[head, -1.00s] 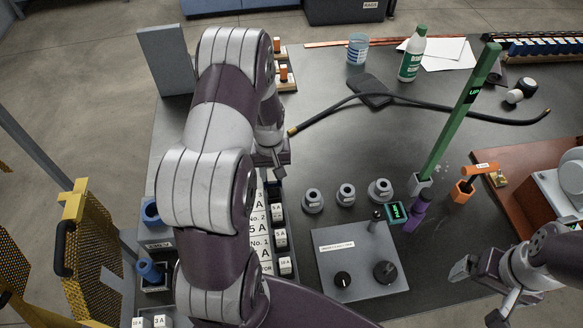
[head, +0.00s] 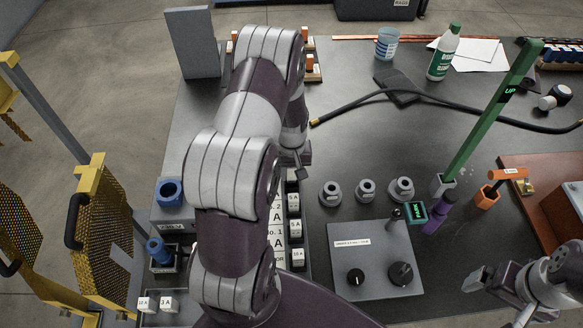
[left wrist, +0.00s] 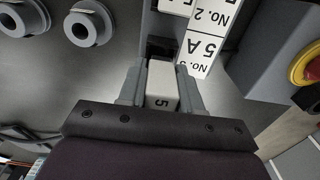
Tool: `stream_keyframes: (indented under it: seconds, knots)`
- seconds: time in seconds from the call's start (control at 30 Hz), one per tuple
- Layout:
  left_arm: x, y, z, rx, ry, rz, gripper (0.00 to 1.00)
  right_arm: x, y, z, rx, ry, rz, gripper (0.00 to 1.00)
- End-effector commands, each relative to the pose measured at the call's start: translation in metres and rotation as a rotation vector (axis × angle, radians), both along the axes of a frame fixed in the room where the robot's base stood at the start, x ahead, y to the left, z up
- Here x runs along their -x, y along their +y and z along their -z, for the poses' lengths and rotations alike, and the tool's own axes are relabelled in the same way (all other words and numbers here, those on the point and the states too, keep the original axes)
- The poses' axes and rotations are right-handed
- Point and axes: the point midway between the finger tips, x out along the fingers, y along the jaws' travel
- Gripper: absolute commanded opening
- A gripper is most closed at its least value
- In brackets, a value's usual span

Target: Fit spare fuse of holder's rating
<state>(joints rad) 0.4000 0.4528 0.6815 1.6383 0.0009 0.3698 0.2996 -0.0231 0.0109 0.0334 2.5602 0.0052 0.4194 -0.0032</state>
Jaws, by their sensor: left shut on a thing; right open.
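My left gripper (left wrist: 162,78) is shut on a white fuse block (left wrist: 162,88) marked 5, at the edge of a dark slot beside the label strip (left wrist: 205,35). Whether the block is seated in the slot or clear of it I cannot tell. In the head view my left gripper (head: 298,158) is at the far end of the fuse row, partly hidden by my arm. Fuse blocks there include one 5 A (head: 294,201), another 5 A (head: 296,228) and a 10 A (head: 298,256). Loose 10 A (head: 146,304) and 3 A (head: 167,303) blocks sit in a tray. My right gripper (head: 484,284) is open and empty.
A grey control box (head: 372,270) with knobs stands right of the fuse row, with several grey ring-shaped parts (head: 330,192) behind it. A black cable (head: 420,100) crosses the bench. A green upright (head: 495,115) stands at the right. Yellow mesh gates (head: 95,235) are at the left.

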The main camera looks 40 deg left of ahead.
Motion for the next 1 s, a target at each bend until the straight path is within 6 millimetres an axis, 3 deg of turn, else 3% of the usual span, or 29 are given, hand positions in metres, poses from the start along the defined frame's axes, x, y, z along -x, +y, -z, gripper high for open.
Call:
stream_keyframes:
  seconds: [1.0]
  knots:
    - [0.0000,0.0000,0.0036,0.000,0.000,0.000,0.03,-0.0001,0.0000,-0.0014,0.000,0.000,0.000,1.00]
